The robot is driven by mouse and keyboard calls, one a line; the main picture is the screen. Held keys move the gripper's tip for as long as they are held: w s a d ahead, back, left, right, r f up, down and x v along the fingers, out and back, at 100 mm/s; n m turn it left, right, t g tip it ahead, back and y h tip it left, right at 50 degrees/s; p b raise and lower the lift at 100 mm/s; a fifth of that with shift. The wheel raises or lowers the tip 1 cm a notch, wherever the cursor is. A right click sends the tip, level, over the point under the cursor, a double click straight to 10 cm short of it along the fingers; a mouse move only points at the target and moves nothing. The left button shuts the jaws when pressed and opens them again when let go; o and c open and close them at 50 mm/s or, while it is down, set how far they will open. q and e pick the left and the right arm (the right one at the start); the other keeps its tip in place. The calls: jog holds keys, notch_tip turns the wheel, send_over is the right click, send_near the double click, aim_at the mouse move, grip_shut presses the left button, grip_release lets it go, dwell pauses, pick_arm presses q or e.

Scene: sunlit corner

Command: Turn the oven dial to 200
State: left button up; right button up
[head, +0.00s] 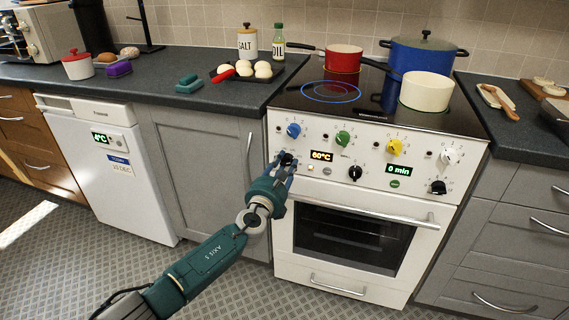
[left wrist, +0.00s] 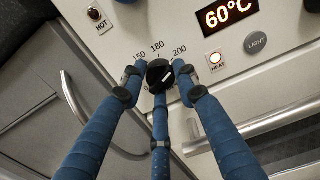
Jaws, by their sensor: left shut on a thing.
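The black oven dial (left wrist: 159,72) sits on the white oven front panel, with the numbers 150, 180 and 200 printed around its top. A white line on the dial slants up to the right, towards the 200 side; I cannot tell its exact reading. My left gripper (head: 285,163) has its blue fingers around the dial and is shut on it; its fingers also show in the left wrist view (left wrist: 158,88). In the head view the gripper mostly hides the dial. The oven display (head: 321,156) reads 60°C. My right gripper is not in view.
The heat lamp (left wrist: 215,58) glows beside the dial, near the light button (left wrist: 255,42) and the hot lamp (left wrist: 95,14). Another black knob (head: 355,173) is to the right. The oven door handle (head: 365,212) runs below. Pots stand on the hob above.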

pick_arm(q)
jog(key=shift+r, duration=0.25)
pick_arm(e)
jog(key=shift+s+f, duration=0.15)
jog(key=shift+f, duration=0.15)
pick_arm(q)
jog(key=o, duration=0.9)
jog(key=shift+o, duration=1.3)
jog(key=shift+f, duration=0.15)
jog(key=shift+s, duration=0.1)
jog(key=v, duration=1.1)
jog(key=shift+s, duration=0.35)
jog(key=shift+a, duration=0.15)
